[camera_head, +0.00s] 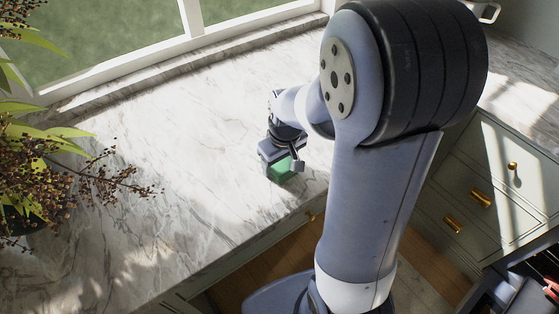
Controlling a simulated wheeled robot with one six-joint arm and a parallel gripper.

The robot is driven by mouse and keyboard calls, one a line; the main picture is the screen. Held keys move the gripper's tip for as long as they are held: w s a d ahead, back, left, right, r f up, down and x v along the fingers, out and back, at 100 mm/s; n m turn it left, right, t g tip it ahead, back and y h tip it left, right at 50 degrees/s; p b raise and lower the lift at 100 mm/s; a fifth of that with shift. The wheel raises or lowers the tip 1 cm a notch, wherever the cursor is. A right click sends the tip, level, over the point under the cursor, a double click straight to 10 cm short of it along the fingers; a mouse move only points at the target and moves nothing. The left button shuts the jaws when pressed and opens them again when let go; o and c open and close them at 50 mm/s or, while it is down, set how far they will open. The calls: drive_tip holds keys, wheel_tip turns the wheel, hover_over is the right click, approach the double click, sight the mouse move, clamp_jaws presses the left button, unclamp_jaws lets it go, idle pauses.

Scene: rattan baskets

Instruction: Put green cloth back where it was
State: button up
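The green cloth (282,171) shows as a small, block-like green patch at the front part of the marble counter. My gripper (283,160) points down at it, with dark fingers to its left and right. The cloth lies between or just under the fingers, and part of it is hidden by them. At this size I cannot tell whether the fingers press on it or whether it touches the counter. No rattan basket is in view.
A leafy plant with berry twigs (50,160) stands at the left of the marble counter (190,130). The counter between plant and gripper is clear. A window (100,40) borders the back. Drawers with brass handles (480,198) are at the right. An open drawer (525,285) shows at lower right.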

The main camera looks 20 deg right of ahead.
sight(284, 166)
drive_tip(key=shift+o, duration=1.4)
drive_tip(key=shift+r, duration=0.2)
wheel_tip(284, 166, up, 12)
drive_tip(key=s, duration=0.1)
drive_tip(key=shift+s+d, duration=0.25)
drive_tip(key=shift+s, duration=0.15)
drive_tip(key=shift+f, duration=0.1)
drive_tip(key=shift+c, duration=0.6)
